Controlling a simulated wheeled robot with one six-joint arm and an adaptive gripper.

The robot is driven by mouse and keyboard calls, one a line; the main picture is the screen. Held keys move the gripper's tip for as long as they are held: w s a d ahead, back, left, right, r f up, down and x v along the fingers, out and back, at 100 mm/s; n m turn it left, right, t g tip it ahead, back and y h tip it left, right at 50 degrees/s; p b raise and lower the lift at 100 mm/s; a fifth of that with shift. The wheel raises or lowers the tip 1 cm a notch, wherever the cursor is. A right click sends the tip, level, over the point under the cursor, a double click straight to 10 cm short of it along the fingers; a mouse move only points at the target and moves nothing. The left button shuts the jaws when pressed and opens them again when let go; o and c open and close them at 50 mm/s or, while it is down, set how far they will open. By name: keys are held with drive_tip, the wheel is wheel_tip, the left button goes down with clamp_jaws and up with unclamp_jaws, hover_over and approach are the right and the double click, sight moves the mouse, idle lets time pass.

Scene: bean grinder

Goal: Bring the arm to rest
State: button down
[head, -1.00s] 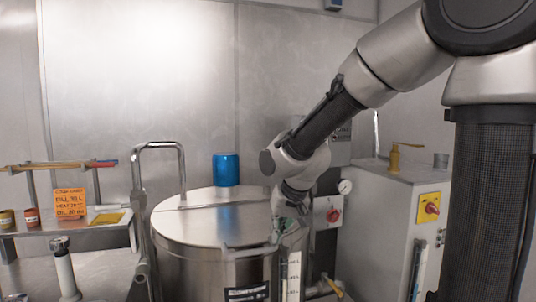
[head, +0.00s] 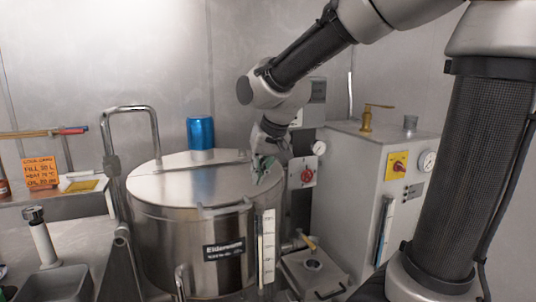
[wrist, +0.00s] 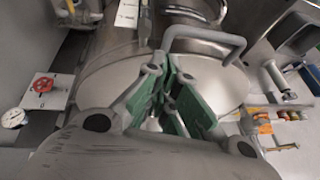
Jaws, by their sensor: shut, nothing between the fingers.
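My gripper (head: 262,172) is in the head view, pointing down in front of the right part of the steel vessel's lid (head: 160,192). Its green-padded fingers are shut with nothing between them. In the wrist view the gripper (wrist: 172,62) hangs over the round steel vessel, close to a bent grey handle (wrist: 205,34) in the picture. I cannot tell the exact gap to the lid, but no contact shows. My arm reaches in from the upper right, bent at its joints.
A blue canister (head: 201,133) stands at the lid's back. A bent rail (head: 130,110) rises at left. A grey cabinet (head: 345,170) with a brass lever and gauge stands right. A red knob (head: 307,175) is behind the gripper.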

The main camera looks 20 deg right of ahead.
drive_tip(key=s+r, duration=0.5)
drive_tip(key=s+d+f, duration=0.2)
drive_tip(key=s+d, duration=0.4)
drive_tip(key=s, duration=0.2)
drive_tip(key=s+d+f+n+h, duration=0.1)
drive_tip(key=s+d+f, duration=0.2)
drive_tip(key=s+d, duration=0.4)
drive_tip(key=shift+s+f+g+h, duration=0.2)
drive_tip(key=shift+s+g+h, duration=0.15)
drive_tip(key=shift+s, duration=0.4)
